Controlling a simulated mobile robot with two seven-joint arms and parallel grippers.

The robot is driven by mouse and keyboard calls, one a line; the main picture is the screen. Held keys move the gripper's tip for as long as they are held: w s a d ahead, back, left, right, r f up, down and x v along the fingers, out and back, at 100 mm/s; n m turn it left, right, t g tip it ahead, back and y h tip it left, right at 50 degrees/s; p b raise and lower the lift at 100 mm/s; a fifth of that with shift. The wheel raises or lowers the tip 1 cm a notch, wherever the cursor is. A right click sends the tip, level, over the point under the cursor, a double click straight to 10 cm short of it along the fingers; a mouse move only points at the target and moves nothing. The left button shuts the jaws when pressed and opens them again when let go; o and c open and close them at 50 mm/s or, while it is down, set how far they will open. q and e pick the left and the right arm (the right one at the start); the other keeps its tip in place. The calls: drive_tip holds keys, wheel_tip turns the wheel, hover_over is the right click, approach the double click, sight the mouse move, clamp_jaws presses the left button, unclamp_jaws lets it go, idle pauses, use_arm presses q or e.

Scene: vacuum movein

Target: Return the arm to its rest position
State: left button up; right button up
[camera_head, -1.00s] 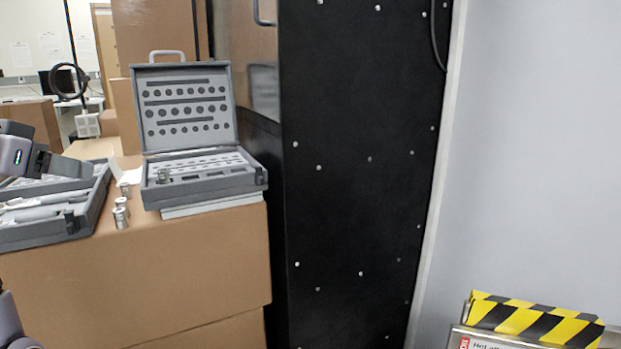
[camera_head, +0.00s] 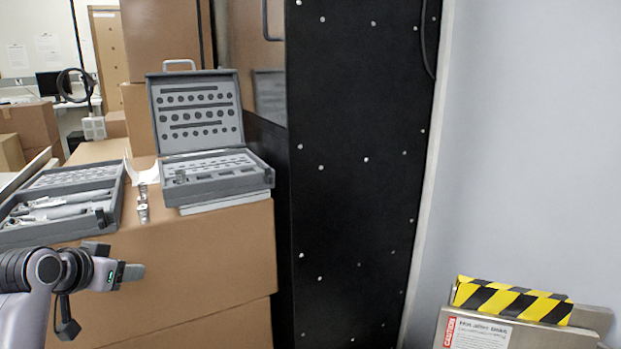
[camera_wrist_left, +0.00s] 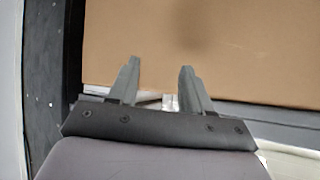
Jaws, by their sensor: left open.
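My left gripper (camera_head: 130,272) is at the lower left of the head view, in front of the cardboard box stack and below its top. In the left wrist view my left gripper (camera_wrist_left: 157,80) shows two fingers spread apart with nothing between them. A brown cardboard surface (camera_wrist_left: 200,45) fills the space beyond the fingers. My right gripper is not in view.
The cardboard box stack (camera_head: 205,255) carries an open grey case (camera_head: 215,183), a second grey tool case (camera_head: 110,215) and small metal fittings (camera_head: 142,205). A black panel (camera_head: 350,200) stands to the right. A yellow-black striped piece (camera_head: 512,302) is at lower right.

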use_arm(q)
drive_tip(key=s+d+f+p, duration=0.1)
drive_tip(key=s+d+f, duration=0.35)
drive_tip(key=f, duration=0.45)
drive_tip(key=s+d+f+p, duration=0.2)
drive_tip(key=s+d+f, duration=0.3)
drive_tip(key=f, duration=0.4)
drive_tip(key=s+d+f+h+p, duration=0.1)
drive_tip(key=s+d+f, duration=0.2)
drive_tip(key=s, duration=0.5)
drive_tip(key=s+d+f+m+h+p, duration=0.1)
drive_tip(key=s+d+f, duration=0.2)
drive_tip(key=s+d, duration=0.3)
drive_tip(key=s, duration=0.3)
drive_tip(key=shift+s+f, duration=0.15)
